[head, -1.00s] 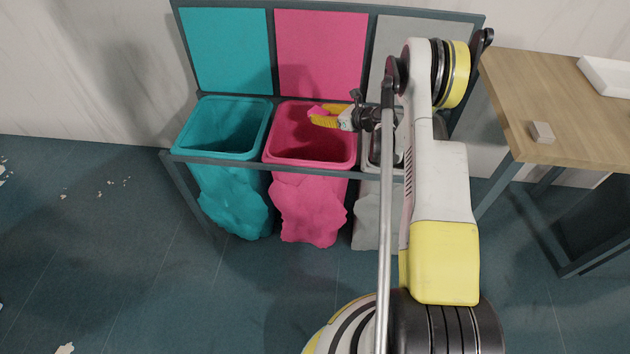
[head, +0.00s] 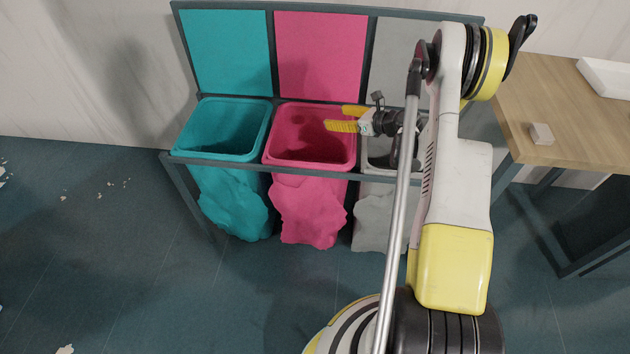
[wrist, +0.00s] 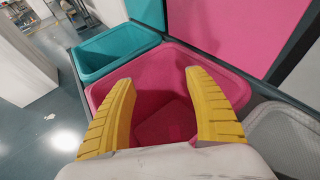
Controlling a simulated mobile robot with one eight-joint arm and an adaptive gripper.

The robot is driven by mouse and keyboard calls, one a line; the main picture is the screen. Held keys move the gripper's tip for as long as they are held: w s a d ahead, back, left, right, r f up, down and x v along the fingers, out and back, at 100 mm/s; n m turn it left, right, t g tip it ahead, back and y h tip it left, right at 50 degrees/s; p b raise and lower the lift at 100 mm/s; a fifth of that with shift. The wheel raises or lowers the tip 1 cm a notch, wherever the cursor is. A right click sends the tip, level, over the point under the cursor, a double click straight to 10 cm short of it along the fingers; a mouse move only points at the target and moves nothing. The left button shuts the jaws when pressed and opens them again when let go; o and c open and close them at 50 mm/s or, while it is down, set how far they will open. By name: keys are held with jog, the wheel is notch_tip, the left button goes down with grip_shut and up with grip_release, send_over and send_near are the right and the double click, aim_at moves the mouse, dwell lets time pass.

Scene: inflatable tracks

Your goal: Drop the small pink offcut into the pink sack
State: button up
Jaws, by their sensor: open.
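The pink sack (head: 312,165) hangs in the middle of the rack, its mouth open upward. My gripper (head: 335,118) is over the right part of that mouth, its two yellow fingers spread apart with nothing between them. In the wrist view my open gripper (wrist: 160,76) looks down into the pink sack (wrist: 245,88).
A teal sack (head: 225,200) hangs to the left and a grey sack (head: 372,215) to the right, partly behind my arm. The dark rack (head: 300,168) frames them. A wooden table (head: 575,125) at the right bears a small pale block (head: 541,133) and a white tray (head: 610,75).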

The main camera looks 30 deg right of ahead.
jog(key=v, duration=0.4)
jog(key=shift+s, duration=0.2)
